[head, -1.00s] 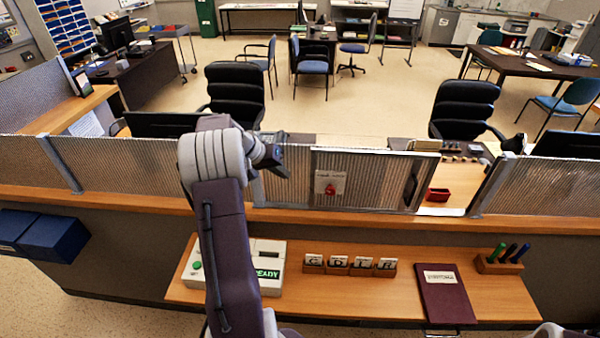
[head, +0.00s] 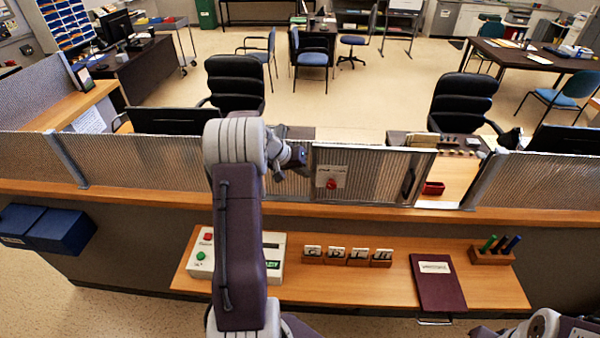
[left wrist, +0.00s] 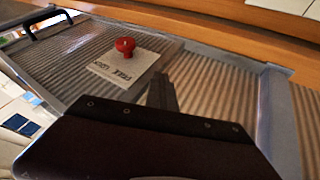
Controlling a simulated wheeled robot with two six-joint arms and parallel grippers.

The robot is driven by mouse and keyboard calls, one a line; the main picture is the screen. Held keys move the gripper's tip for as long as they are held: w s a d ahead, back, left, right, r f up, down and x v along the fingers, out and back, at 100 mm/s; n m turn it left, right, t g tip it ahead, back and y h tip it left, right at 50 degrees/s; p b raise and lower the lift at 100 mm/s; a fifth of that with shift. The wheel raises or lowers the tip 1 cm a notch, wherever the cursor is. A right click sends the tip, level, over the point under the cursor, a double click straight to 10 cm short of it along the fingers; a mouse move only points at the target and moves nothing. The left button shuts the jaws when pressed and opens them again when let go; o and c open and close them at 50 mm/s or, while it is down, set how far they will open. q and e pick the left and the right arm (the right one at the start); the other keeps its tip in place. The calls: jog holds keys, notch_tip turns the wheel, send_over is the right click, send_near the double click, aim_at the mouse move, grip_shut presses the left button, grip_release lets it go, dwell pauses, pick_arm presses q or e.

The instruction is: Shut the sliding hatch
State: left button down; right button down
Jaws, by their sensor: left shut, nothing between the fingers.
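The sliding hatch (head: 360,178) is a ribbed, see-through panel in a grey frame on the counter screen. It carries a small sign with a red knob (head: 332,184) and a dark handle (head: 408,183) near its right edge. A gap shows between its right edge and the grey post (head: 478,182). My left gripper (head: 303,158) is shut and empty at the hatch's left edge. In the left wrist view its fingertips (left wrist: 160,88) are close to the frame beside the sign (left wrist: 123,67); contact cannot be told. My right gripper is not visible.
The wooden ledge (head: 240,203) runs under the screen. On the lower shelf (head: 330,295) are a button box (head: 203,258), several letter blocks, a maroon folder (head: 437,284) and a pen holder (head: 492,257).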

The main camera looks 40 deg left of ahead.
aim_at(365, 177)
pick_arm(q)
jog(key=w+d, duration=0.1)
jog(key=d, duration=0.1)
jog(key=w+d+b, duration=0.1)
jog(key=w+d, duration=0.1)
jog(key=d, duration=0.1)
jog(key=w+d, duration=0.1)
jog(key=d, duration=0.1)
jog(key=shift+w+d+f+b, duration=0.15)
jog(key=shift+w+d+b, duration=0.2)
jog(key=w+d, duration=0.1)
jog(key=d, duration=0.1)
jog(key=w+d, duration=0.2)
jog(key=w+d+p, duration=0.1)
jog(key=d, duration=0.2)
jog(key=shift+w+d, duration=0.1)
jog(key=shift+w, duration=0.15)
jog(key=shift+w+d, duration=0.3)
jog(key=shift+d, duration=0.15)
jog(key=shift+a, duration=0.1)
